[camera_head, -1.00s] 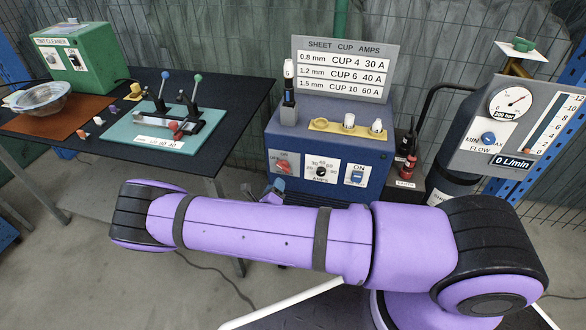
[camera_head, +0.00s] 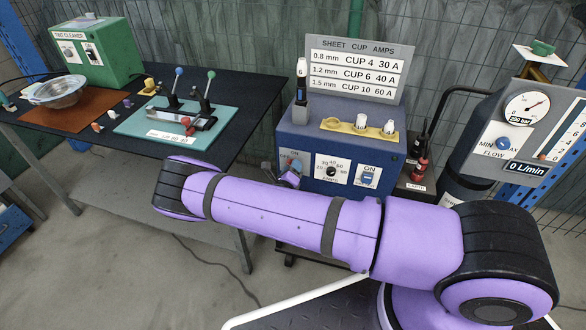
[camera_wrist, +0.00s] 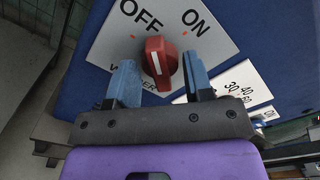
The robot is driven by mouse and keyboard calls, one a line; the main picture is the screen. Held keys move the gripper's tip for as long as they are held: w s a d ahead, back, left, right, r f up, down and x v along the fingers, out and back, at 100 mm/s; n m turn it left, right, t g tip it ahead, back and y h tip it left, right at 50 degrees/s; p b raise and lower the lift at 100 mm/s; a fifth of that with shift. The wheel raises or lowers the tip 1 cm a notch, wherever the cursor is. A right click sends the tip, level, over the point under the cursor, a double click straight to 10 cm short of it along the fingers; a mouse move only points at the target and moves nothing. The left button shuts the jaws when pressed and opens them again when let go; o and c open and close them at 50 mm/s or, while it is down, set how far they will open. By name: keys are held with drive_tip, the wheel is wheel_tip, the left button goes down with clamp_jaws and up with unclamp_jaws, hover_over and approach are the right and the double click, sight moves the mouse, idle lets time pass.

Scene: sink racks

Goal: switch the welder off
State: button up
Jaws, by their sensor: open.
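The blue welder (camera_head: 330,150) stands right of the black table in the head view. Its OFF/ON switch plate is at the left of its front and is partly hidden by my gripper (camera_head: 289,176). In the wrist view the red switch knob (camera_wrist: 161,62) has a white line and sits below the OFF and ON words on the white switch plate (camera_wrist: 215,45). The line points upward, slightly left; I cannot tell for sure which setting it marks. My gripper (camera_wrist: 161,83) is open, with one blue finger on each side of the knob. Contact cannot be told.
An amps dial (camera_head: 331,170) and a blue ON switch (camera_head: 368,178) sit right of the red knob. A yellow cup holder (camera_head: 345,127) is on the welder's top. A gas panel (camera_head: 500,140) stands at right, the black table (camera_head: 240,100) at left.

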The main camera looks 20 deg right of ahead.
drive_tip(key=c, duration=0.7)
drive_tip(key=shift+o, duration=0.2)
drive_tip(key=n, duration=0.7)
drive_tip(key=o, duration=0.7)
drive_tip(key=shift+c, duration=0.2)
drive_tip(key=shift+v, duration=2.45)
